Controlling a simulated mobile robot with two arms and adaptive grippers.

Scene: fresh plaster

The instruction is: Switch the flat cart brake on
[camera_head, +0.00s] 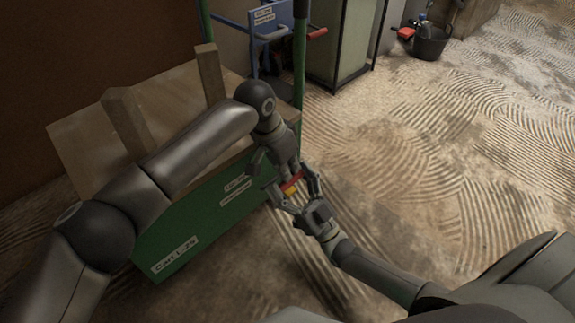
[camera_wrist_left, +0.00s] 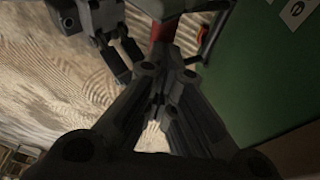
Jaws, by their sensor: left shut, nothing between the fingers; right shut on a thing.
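The flat cart (camera_head: 205,215) is a green-sided cart with a wooden deck, left of centre in the head view. A small red brake handle (camera_head: 292,182) with a yellow part below it sits at the cart's near right corner. My right gripper (camera_head: 297,190) is shut around this red and yellow part. My left gripper (camera_head: 284,172) is shut and empty, just above the same spot, close to the right fingers. In the left wrist view its fingers (camera_wrist_left: 166,82) are together, with a red piece (camera_wrist_left: 160,32) beyond them. The brake's exact position is hidden by the fingers.
Wooden boards (camera_head: 125,120) stand on the cart deck. A blue cart frame (camera_head: 272,28) and a cabinet (camera_head: 340,40) stand behind. A black bucket (camera_head: 430,44) is at the back right. The patterned plaster floor on the right is clear.

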